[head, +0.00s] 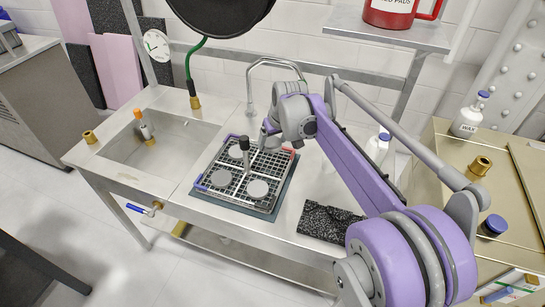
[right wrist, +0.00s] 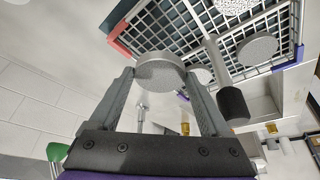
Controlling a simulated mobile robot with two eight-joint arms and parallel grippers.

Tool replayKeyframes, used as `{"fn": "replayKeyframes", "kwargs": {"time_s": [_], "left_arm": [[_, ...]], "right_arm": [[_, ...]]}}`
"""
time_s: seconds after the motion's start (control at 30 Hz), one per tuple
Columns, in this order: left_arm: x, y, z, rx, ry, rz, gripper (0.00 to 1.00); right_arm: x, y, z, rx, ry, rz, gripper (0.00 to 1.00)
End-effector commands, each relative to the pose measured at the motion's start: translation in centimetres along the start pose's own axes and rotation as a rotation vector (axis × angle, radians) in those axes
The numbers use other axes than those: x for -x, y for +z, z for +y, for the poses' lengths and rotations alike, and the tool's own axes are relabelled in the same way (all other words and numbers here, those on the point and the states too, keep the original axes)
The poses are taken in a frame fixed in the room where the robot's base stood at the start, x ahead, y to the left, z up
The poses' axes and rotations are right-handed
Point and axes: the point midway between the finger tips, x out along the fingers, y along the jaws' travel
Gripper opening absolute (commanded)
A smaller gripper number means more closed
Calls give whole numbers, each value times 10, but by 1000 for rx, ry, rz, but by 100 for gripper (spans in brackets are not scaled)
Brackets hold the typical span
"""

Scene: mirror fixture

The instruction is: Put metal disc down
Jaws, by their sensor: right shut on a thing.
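My right gripper (right wrist: 160,78) is shut on a grey round metal disc (right wrist: 160,70), with one finger on each side of its rim. The held disc cannot be made out clearly there. Other grey discs lie on the rack, one at the front left (head: 221,178) and one at the front right (head: 257,188). Another shows in the right wrist view (right wrist: 257,48). My left gripper is not in view.
A black-handled tool (head: 244,150) stands upright at the rack, close to my gripper. A sink basin (head: 180,135) lies to the left, with a faucet (head: 250,90) behind. A dark speckled block (head: 328,222) and a white bottle (head: 377,148) are to the right.

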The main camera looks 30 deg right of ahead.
Motion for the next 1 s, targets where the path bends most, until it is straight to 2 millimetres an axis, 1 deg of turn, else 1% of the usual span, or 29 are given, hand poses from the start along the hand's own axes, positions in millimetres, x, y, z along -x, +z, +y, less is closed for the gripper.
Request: {"fn": "replayKeyframes", "kwargs": {"time_s": [0.03, 0.1, 0.2, 0.37, 0.53, 0.6, 0.8, 0.93, 0.97, 1.0], "left_arm": [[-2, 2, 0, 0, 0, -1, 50], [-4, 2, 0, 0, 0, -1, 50], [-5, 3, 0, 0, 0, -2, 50], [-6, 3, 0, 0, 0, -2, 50], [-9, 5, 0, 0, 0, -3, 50], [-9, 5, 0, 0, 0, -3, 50], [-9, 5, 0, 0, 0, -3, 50], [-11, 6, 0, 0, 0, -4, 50], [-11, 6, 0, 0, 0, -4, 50], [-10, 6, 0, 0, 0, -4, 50]], "right_arm": [[-12, 4, 0, 0, 0, 0, 8], [-22, 9, 0, 0, 0, 0, 8], [-32, 13, 0, 0, 0, 0, 8], [-43, 18, 0, 0, 0, 0, 8], [-66, 27, 0, 0, 0, 0, 8], [-70, 29, 0, 0, 0, 0, 8], [-70, 29, 0, 0, 0, 0, 8], [-73, 30, 0, 0, 0, 0, 8], [-73, 30, 0, 0, 0, 0, 85], [-72, 30, 0, 0, 0, 0, 92]]}}
